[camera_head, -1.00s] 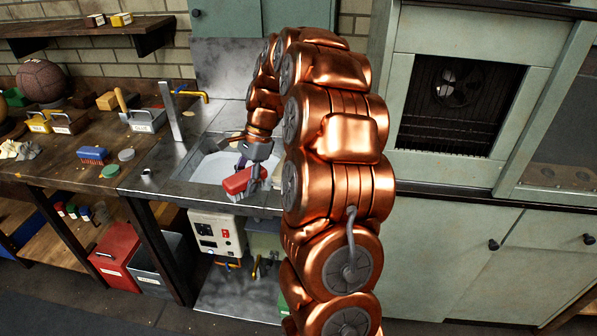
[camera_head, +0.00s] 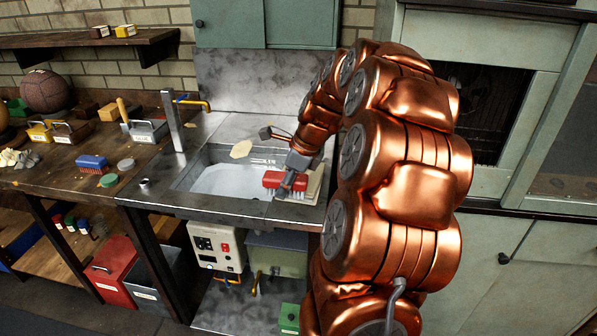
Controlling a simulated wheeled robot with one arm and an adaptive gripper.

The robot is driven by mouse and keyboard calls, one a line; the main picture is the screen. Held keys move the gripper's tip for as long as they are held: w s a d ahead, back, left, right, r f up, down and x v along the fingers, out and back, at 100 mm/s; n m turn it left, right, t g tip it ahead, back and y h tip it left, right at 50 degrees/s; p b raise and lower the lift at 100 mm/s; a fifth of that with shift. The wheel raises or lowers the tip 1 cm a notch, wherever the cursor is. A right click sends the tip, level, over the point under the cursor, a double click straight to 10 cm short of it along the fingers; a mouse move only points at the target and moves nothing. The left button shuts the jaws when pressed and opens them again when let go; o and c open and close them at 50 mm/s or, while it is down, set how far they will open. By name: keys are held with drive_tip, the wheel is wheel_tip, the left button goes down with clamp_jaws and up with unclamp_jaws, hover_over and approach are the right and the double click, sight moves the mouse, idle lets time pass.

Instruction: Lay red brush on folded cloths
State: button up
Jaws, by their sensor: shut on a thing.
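The red brush (camera_head: 272,179) has pale bristles underneath and lies nearly level at the front right of the sink. My gripper (camera_head: 286,187) is shut on it from above, with grey fingers around its middle. A cream, flat stack that looks like the folded cloths (camera_head: 315,181) shows just right of the brush, partly hidden by the brush and my arm. The brush overlaps the stack's left side in the picture. I cannot tell whether it touches the stack or hangs just above it.
The metal sink (camera_head: 215,180) holds whitish water. A tan cloth-like piece (camera_head: 241,149) lies at its back rim, near a tall grey post (camera_head: 172,120) and yellow tap (camera_head: 192,102). A blue brush (camera_head: 91,162) and a leather ball (camera_head: 44,91) are on the left bench.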

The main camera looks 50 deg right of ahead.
drive_tip(key=w+d, duration=0.2)
drive_tip(key=d, duration=0.1)
drive_tip(key=w+d+p, duration=0.1)
drive_tip(key=d, duration=0.3)
drive_tip(key=w+d+f+p, duration=0.1)
drive_tip(key=w+d, duration=0.1)
drive_tip(key=d, duration=0.1)
drive_tip(key=shift+w+d+f, duration=0.1)
drive_tip(key=shift+w+d, duration=0.1)
drive_tip(key=shift+w, duration=0.1)
drive_tip(key=shift+f+p, duration=0.85)
drive_tip(key=shift+f, duration=0.9)
drive_tip(key=shift+f, duration=0.15)
drive_tip(key=o, duration=1)
